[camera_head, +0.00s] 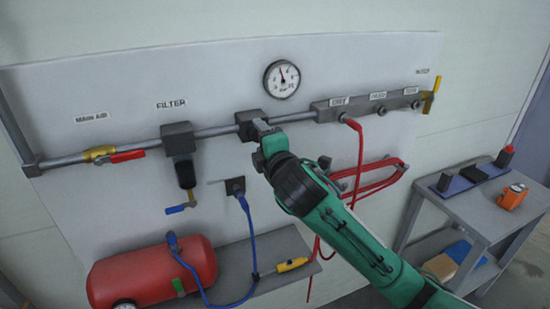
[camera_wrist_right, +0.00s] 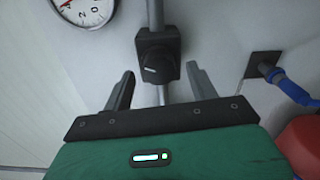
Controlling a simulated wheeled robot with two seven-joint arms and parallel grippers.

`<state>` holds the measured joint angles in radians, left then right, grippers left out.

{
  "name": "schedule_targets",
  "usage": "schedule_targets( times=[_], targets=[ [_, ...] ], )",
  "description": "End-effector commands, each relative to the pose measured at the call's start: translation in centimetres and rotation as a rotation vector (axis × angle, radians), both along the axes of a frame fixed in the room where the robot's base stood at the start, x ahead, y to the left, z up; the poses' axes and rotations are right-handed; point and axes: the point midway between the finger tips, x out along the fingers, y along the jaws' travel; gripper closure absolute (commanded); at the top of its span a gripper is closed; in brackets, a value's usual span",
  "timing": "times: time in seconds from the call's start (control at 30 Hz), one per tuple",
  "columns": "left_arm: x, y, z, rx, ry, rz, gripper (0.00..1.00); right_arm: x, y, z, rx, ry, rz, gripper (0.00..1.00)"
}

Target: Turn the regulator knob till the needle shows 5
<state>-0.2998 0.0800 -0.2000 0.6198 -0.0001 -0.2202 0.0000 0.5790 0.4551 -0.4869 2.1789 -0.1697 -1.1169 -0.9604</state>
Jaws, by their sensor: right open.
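The round white gauge (camera_head: 282,79) hangs on the panel above the pipe. Part of the gauge (camera_wrist_right: 82,8) also shows in the right wrist view. The dark regulator block (camera_head: 249,119) sits on the pipe below and left of the gauge. Its black knob (camera_wrist_right: 157,68) faces my right gripper (camera_wrist_right: 160,76), which is open, with one finger on each side and visible gaps to the knob. In the head view my right gripper (camera_head: 262,128) partly covers the regulator. My left gripper is not in view.
A filter (camera_head: 180,150) and a red-handled valve (camera_head: 122,156) are left on the pipe. A manifold (camera_head: 365,105) with a red hose is to the right. A red tank (camera_head: 150,278) stands below. A grey cart (camera_head: 475,205) is at right.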

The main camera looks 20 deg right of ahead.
Motion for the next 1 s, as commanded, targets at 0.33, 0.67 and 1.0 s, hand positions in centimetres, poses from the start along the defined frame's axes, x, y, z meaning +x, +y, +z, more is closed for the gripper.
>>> schedule_targets(
  times=[0.33, 0.67, 1.0],
  targets=[
    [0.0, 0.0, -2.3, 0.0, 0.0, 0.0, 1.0, -7.7, -0.3, -0.3, -0.001, -0.003, 0.001, 0.41],
    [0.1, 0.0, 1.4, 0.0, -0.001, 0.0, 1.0, -10.6, -0.5, 0.3, 0.0, 0.006, -0.004, 0.41],
    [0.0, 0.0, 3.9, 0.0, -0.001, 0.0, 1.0, -11.9, -0.5, 0.1, 0.0, 0.002, -0.001, 0.41]
  ],
)
